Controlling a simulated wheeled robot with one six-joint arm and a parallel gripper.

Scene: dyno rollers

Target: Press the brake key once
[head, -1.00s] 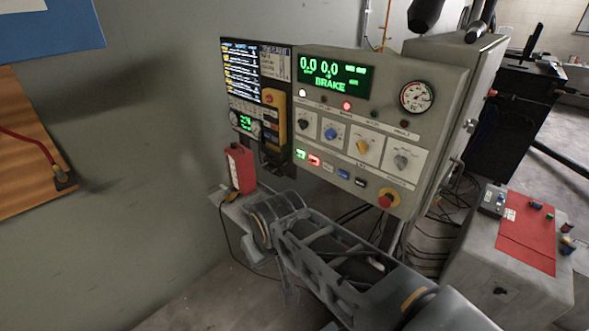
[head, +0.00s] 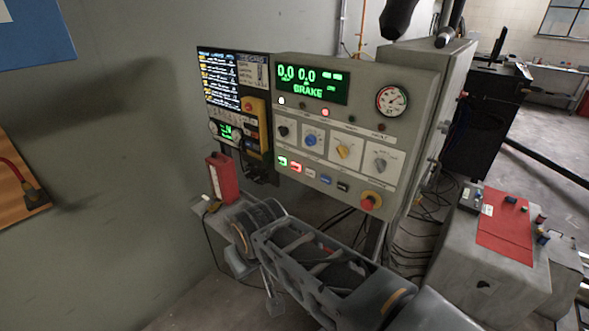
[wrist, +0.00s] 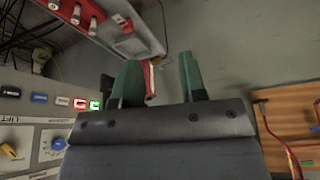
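The control panel (head: 414,100) stands ahead, its green display (head: 311,84) reading 0.0 0.0 and BRAKE. A row of keys runs along its lower part: a green-lit key (head: 282,161), a red-lit key (head: 295,167), a white key (head: 310,175), a blue key (head: 326,180) and a black key (head: 343,187). Their labels are too small to read, so I cannot tell which is the brake key. In the wrist view my gripper (wrist: 162,78) has its two green fingers apart with nothing between them. The green-lit key (wrist: 96,104) is just left of the fingers there.
A red emergency button (head: 371,199) and several selector knobs sit on the panel. A yellow pendant (head: 256,125) hangs at its left. A bench with a red mat (head: 503,235) is at the right. The wall is left.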

